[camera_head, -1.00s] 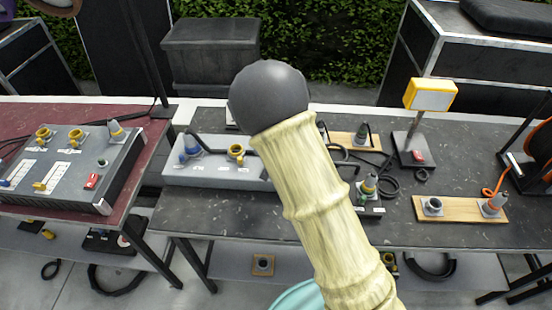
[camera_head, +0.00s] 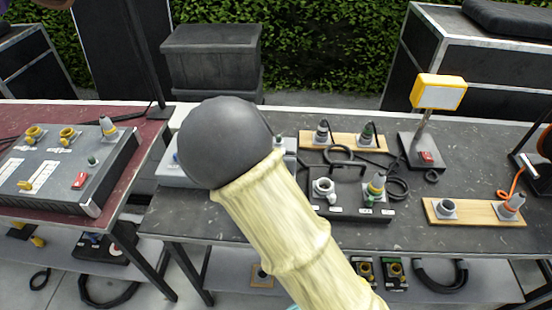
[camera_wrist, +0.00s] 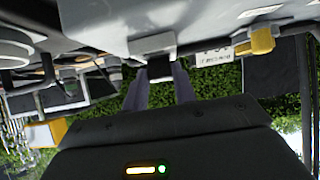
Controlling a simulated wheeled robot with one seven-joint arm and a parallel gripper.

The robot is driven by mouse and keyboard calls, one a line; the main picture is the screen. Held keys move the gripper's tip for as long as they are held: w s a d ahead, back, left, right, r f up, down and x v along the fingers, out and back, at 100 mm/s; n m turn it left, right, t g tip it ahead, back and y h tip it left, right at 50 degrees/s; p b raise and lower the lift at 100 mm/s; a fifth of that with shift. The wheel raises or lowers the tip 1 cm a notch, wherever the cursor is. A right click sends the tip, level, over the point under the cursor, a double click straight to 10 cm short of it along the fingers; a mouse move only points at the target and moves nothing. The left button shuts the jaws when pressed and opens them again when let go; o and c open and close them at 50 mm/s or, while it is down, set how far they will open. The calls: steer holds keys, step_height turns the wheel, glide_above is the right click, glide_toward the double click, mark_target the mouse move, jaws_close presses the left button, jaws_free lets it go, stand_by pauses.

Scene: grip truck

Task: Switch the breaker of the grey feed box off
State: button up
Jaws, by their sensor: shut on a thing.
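The grey feed box (camera_head: 168,174) stands on the dark middle table. In the head view my arm's dark round joint hides most of it, and my gripper is hidden there too. In the wrist view the grey box (camera_wrist: 105,30) fills the top of the picture. My gripper (camera_wrist: 160,75) is against its face, with both fingers close around a small dark lever (camera_wrist: 159,68) below a pale grey mount. This looks like the breaker lever, but its on or off position cannot be told. A yellow connector (camera_wrist: 262,42) sits to the right of the fingers, beside a white label.
A black box (camera_head: 350,212) with sockets and a plug stands right of my arm. Wooden boards (camera_head: 470,218) with connectors and a yellow lamp (camera_head: 440,91) are farther right. Another grey panel box (camera_head: 62,165) is on the red table at left. Loose cables lie on the middle table.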

steer(key=o, duration=1)
steer(key=shift+s, duration=0.1)
steer(key=p+v, duration=0.2)
steer(key=v, duration=1.5)
